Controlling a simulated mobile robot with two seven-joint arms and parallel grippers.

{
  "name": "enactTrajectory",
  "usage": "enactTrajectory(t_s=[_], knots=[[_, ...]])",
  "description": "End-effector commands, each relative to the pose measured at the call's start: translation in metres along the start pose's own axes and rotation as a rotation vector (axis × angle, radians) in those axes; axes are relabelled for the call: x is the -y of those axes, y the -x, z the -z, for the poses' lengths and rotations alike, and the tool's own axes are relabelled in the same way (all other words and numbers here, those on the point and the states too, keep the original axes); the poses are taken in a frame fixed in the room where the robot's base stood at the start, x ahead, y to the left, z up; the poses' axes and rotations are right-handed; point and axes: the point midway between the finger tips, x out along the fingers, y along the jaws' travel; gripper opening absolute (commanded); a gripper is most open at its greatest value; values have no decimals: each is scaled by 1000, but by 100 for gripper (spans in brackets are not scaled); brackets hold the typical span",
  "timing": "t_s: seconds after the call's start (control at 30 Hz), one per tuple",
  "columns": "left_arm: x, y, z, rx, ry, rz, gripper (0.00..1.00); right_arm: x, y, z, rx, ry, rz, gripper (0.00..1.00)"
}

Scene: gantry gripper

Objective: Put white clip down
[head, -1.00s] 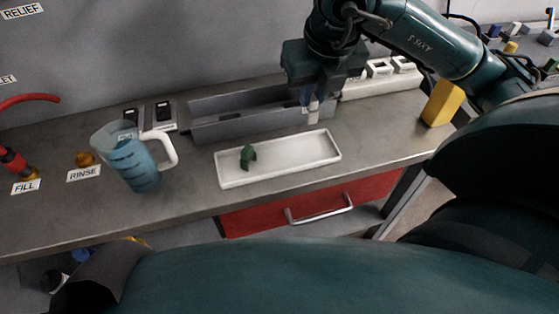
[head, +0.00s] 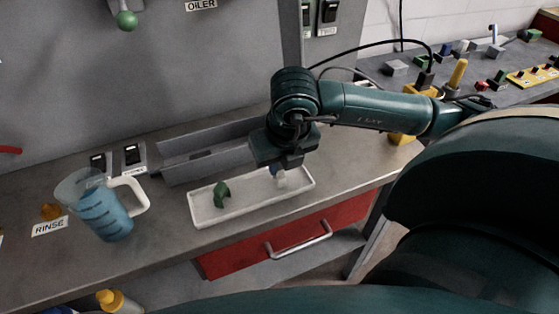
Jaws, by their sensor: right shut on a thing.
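The white clip (head: 281,180) is at the right part of the white tray (head: 240,213) in the head view. My right gripper (head: 277,170) is shut on it from above, low over the tray. The gripper body hides the fingers' upper part and some of the clip. I cannot tell whether the clip touches the tray floor. A green clip (head: 221,194) lies in the left half of the tray. My left gripper is not in view.
A grey open trough (head: 190,168) stands behind the tray. A jug of blue liquid (head: 105,212) stands to the left, near two switches (head: 133,158). A red drawer (head: 240,262) is below the bench edge. A yellow block (head: 402,136) stands at the right.

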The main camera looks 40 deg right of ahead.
Motion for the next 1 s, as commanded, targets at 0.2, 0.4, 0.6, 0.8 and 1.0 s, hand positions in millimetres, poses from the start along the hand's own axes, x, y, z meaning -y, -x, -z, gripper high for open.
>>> enactTrajectory(t_s=[0.2,0.4,0.6,0.8,1.0], knots=[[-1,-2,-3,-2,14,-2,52,0,-3,1,0,0,0,17],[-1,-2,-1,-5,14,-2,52,0,-3,1,0,0,0,34],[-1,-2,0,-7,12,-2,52,0,-3,1,0,0,0,35],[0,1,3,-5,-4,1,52,0,6,-1,2,0,-2,35],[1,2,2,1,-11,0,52,-1,46,-2,7,0,-4,35]])
